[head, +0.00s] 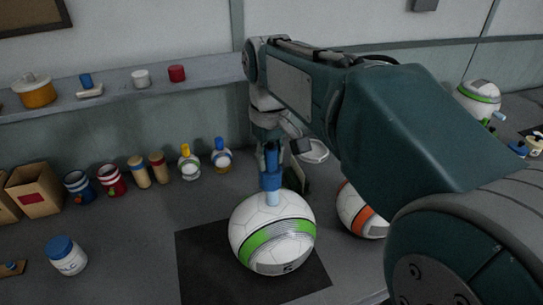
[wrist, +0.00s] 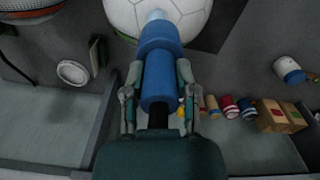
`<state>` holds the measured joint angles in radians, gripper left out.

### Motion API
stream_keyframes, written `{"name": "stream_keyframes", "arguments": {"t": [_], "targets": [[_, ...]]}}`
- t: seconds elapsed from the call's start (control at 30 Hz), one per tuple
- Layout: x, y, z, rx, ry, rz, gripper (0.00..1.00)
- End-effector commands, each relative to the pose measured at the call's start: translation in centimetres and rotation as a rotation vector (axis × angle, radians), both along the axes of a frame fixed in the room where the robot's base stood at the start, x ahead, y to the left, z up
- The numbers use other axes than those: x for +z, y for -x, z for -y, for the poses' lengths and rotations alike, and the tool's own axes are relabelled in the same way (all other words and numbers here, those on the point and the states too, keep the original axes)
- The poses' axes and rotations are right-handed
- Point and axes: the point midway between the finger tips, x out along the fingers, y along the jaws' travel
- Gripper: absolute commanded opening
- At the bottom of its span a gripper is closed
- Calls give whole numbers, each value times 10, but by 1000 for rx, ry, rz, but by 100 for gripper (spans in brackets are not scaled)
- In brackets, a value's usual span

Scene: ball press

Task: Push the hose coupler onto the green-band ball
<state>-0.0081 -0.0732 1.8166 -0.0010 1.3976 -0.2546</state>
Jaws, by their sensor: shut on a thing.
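The green-band ball (head: 273,232) is white with a green stripe and sits on a black mat (head: 203,262) in the head view. Its white top also shows at the upper edge of the wrist view (wrist: 195,18). My gripper (head: 270,160) is above the ball, shut on the blue hose coupler (head: 271,181). The wrist view shows the coupler (wrist: 160,70) between the two fingers, pointing at the ball. A pale light-blue piece joins the coupler's lower end to the ball's top. How far the coupler is seated on it I cannot tell.
An orange-band ball (head: 359,212) stands close to the right, partly behind my arm. A white-and-blue jar (head: 67,255) is at the left front. Mugs, bottles and boxes line the wall. Another green-striped ball (head: 479,97) is at the far right.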

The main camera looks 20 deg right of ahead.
Motion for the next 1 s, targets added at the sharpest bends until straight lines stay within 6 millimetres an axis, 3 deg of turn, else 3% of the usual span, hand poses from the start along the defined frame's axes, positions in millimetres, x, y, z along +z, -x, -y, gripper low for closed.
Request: {"name": "stream_keyframes", "arguments": {"t": [1.0], "targets": [[0, 0, 6, 0, 0, 0, 0]]}}
